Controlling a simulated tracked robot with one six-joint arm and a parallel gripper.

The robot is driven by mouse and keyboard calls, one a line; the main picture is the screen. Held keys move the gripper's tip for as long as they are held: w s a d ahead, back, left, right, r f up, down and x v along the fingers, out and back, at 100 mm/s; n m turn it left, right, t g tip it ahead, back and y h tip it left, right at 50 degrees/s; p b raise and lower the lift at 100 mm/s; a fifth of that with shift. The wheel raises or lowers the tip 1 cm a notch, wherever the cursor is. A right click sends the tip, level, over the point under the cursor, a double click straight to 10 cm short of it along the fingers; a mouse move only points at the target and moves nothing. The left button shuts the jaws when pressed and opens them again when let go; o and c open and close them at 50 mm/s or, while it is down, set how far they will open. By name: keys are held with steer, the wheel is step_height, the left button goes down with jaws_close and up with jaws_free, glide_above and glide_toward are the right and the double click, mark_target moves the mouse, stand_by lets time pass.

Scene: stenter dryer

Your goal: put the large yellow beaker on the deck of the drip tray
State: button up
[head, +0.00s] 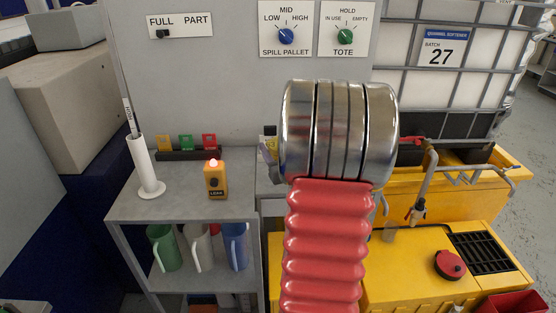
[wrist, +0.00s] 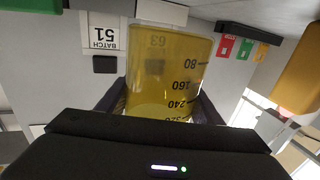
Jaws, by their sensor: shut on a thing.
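The large yellow beaker (wrist: 165,62) fills the middle of the wrist view, a clear yellow vessel with black graduation marks that appear upside down. My gripper (wrist: 163,104) is shut on it, with a dark finger on each side. In the head view my red and chrome arm hides the gripper and beaker. The yellow drip tray (head: 395,275) is at the lower right of the head view, with a flat deck and a black grating (head: 480,252). The deck's left part is behind my arm.
A red-capped fitting (head: 450,264) sits on the deck, and a brass tap with piping (head: 418,211) hangs above it. A caged tote (head: 445,75) stands behind. The grey shelf (head: 185,202) at left holds an orange lamp box (head: 216,182), a white tube (head: 145,168) and several jugs below.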

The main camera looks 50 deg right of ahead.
steer(key=shift+f, duration=0.1)
steer(key=shift+f, duration=1.95)
steer(key=shift+f, duration=0.15)
steer(key=o, duration=1.1)
steer(key=shift+o, duration=0.2)
